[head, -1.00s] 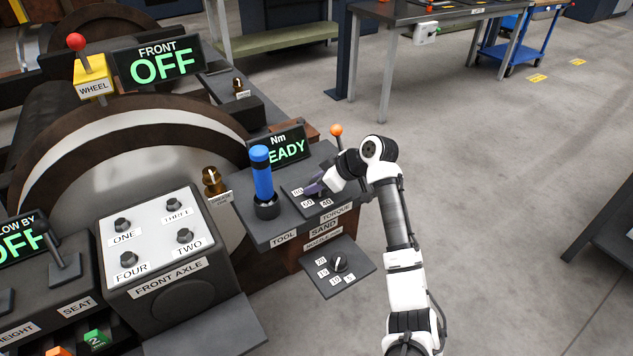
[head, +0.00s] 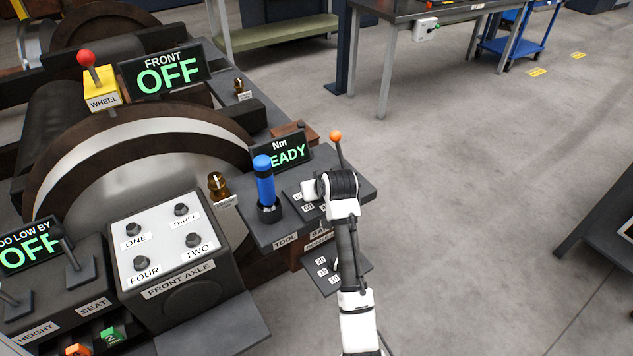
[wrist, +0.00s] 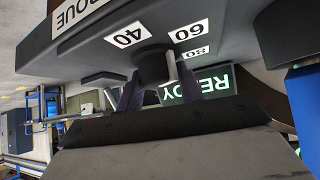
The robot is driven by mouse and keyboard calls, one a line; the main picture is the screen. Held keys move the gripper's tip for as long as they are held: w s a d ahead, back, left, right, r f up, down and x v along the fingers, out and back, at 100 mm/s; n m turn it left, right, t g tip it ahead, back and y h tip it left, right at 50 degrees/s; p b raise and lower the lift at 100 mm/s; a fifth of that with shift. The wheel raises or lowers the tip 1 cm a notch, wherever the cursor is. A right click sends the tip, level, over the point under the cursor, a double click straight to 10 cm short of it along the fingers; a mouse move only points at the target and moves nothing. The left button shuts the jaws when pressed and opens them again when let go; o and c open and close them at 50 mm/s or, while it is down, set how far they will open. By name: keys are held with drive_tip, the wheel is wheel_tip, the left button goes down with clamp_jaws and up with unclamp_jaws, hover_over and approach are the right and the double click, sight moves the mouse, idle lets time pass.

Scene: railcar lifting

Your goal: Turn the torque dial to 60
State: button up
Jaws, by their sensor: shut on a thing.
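The torque dial (wrist: 152,64) is a dark round knob under a dark panel in the wrist view, where the scene appears upside down. Labels 40 (wrist: 128,35), 60 (wrist: 188,31) and 80 (wrist: 195,52) stand around it. My gripper (wrist: 158,92) has its two dark fingers on either side of the dial, shut on it. A pale strip shows at the dial's side, but I cannot tell which number the dial points to. In the head view my wrist hides the dial and fingertips.
The blue-handled tool (head: 265,182) stands upright just left of my wrist. An orange-tipped lever (head: 337,138) rises close behind it. The Nm display (head: 282,157) reads READY, partly cut off. A lower nozzle panel (head: 328,277) is partly behind my arm. Open floor lies right.

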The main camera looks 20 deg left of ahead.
drive_tip(key=shift+r+m+t+h+p, duration=0.15)
drive_tip(key=shift+m+t+h+p, duration=0.25)
drive_tip(key=shift+m+h+p, duration=0.3)
drive_tip(key=shift+m, duration=0.3)
drive_tip(key=o, duration=1)
drive_tip(key=b+v, duration=0.1)
drive_tip(key=v, duration=1.2)
drive_tip(key=shift+s+d, duration=0.2)
drive_tip(key=shift+s, duration=0.1)
drive_tip(key=shift+r, duration=0.15)
